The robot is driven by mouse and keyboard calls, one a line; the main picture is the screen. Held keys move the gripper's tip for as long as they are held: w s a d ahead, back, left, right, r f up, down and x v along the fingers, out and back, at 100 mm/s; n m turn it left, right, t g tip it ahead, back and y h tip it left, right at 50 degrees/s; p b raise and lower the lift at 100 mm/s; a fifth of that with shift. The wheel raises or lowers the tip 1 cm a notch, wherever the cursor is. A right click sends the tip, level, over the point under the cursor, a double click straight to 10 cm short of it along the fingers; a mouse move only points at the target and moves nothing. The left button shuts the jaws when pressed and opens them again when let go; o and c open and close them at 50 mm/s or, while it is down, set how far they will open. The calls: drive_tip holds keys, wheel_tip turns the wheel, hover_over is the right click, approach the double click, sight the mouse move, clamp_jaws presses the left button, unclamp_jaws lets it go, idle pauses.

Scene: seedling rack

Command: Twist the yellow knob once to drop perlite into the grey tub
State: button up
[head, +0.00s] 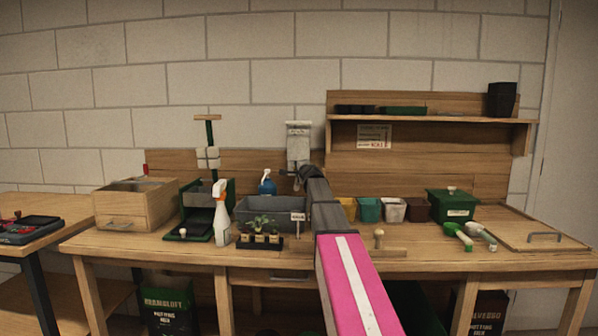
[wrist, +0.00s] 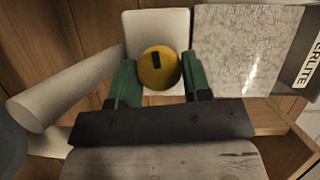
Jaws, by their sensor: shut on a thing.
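The yellow knob (wrist: 159,68) is in the upper middle of the wrist view, with a dark slot mark on its face. My gripper (wrist: 158,82) has its two green fingers on either side of the knob and is shut on it. The perlite dispenser (head: 298,146) is mounted on the wall above the bench in the head view. Its clear hopper (wrist: 248,48) with a PERLITE label shows in the wrist view. The grey tub (head: 290,207) stands on the bench below the dispenser. In the head view, my arm hides the knob and part of the tub's right side.
A small seedling tray (head: 260,245) and a white spray bottle (head: 221,215) stand in front of the tub. A blue spray bottle (head: 267,183) is behind it. Several coloured pots and a green box (head: 452,204) are to the right. A shelf (head: 430,119) is above.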

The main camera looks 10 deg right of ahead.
drive_tip(key=o, duration=0.9)
drive_tip(key=shift+s, duration=0.1)
drive_tip(key=s, duration=1)
drive_tip(key=shift+s+d+r, duration=0.25)
drive_tip(key=shift+s+d, duration=0.05)
drive_tip(key=shift+d, duration=0.1)
